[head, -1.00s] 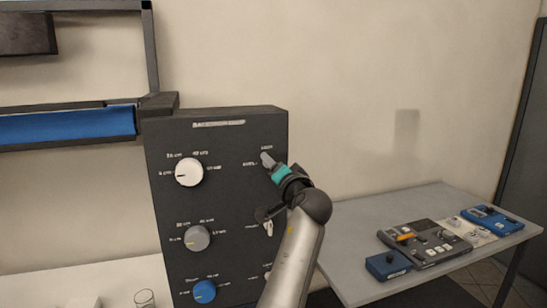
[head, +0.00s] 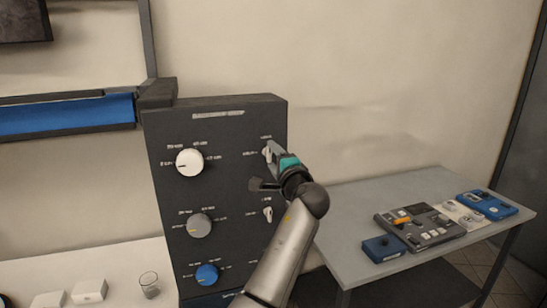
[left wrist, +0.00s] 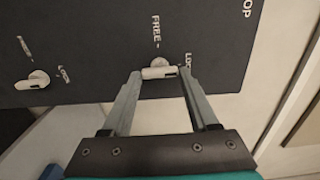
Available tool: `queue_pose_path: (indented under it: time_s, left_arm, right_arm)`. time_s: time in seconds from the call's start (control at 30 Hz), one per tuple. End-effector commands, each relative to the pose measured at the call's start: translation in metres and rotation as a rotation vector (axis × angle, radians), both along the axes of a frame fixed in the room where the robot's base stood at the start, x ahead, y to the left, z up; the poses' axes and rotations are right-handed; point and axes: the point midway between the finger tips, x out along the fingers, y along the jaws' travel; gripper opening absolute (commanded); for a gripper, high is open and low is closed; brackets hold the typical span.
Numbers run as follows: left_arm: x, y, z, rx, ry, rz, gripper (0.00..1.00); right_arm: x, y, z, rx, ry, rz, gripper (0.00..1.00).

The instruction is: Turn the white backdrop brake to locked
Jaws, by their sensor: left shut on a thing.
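The dark control panel (head: 225,180) stands upright, with a white knob (head: 190,162) at upper left. The white brake lever (head: 266,152) is at its upper right, partly hidden by my left gripper (head: 272,151). In the left wrist view the lever (left wrist: 158,72) sits between the fingertips of the left gripper (left wrist: 160,74), which is shut on it. Its bar runs across from finger to finger, one end toward the LOCK label, while FREE stands off to the side of the bar. My right gripper is not in view.
A second white lever (head: 267,213) sits lower on the panel, also in the left wrist view (left wrist: 34,80). Below the white knob are a grey knob (head: 200,225) and a blue knob (head: 206,275). A grey table (head: 350,210) with control boxes stands at right.

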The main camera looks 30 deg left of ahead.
Motion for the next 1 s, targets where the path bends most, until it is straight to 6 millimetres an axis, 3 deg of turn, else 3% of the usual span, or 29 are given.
queue_pose_path:
  time_s: [0.5, 0.53, 0.8, 1.0]
  left_arm:
    - [0.0002, -0.0001, 0.0011, 0.018, 0.016, -0.001, 0.04]
    - [0.0002, -0.0001, 0.0011, 0.018, 0.016, -0.001, 0.61]
    - [0.0001, 0.0000, 0.0007, 0.015, 0.015, 0.000, 0.90]
    - [0.0001, -0.0001, 0.0003, 0.014, 0.015, 0.000, 0.90]
  right_arm:
    - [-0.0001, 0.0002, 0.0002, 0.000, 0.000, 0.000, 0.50]
    - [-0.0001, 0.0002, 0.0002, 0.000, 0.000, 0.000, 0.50]
    - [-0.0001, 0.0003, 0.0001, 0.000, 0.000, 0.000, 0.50]
    - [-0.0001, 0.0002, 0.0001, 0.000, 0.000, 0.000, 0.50]
